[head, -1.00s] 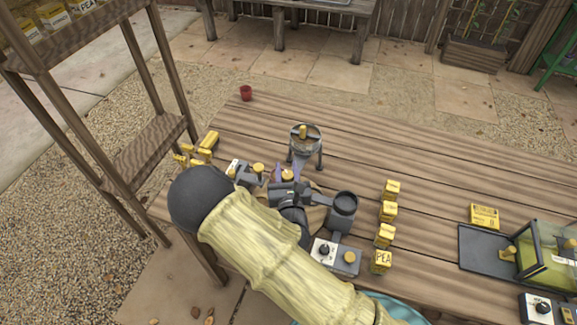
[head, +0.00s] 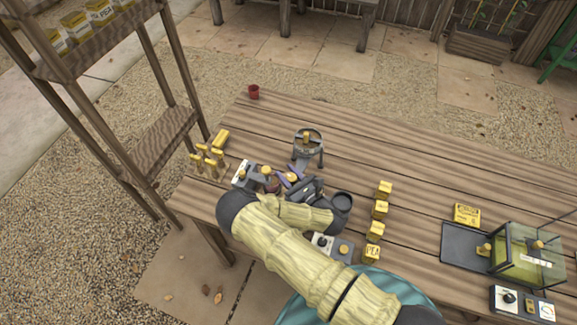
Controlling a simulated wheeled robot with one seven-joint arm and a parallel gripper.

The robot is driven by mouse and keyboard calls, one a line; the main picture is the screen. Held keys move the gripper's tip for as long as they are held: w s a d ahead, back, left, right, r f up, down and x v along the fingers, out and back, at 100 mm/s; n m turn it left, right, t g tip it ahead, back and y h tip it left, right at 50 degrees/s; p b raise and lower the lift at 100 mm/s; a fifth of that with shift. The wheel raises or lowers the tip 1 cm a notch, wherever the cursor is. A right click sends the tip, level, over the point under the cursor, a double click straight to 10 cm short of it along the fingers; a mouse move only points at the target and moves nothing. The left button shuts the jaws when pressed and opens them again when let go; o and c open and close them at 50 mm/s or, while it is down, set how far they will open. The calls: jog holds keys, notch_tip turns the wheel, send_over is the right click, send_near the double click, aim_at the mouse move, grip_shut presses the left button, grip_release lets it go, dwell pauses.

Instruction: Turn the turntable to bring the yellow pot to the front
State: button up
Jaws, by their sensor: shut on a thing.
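What that piece belongs to is hidden by the gripper and wrist. A dark reddish-brown round thing (head: 273,185) shows partly beside the fingers. I cannot make out the turntable or a yellow pot for certain; my gripper and arm cover that part of the table.
Yellow seed boxes (head: 380,209) line up to the right, a glass tank (head: 528,255) farther right. A red cup (head: 253,92) stands at the back.

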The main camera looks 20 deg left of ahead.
jog(key=shift+a+r+n+g+y+p, duration=0.15)
jog(key=shift+n+g+y+p, duration=0.15)
jog(key=shift+n+g+p, duration=0.15)
jog(key=o, duration=1)
jog(key=shift+c, duration=0.2)
notch_tip(320, 180, up, 10)
jog(key=b, duration=0.1)
jog(key=shift+t, duration=0.25)
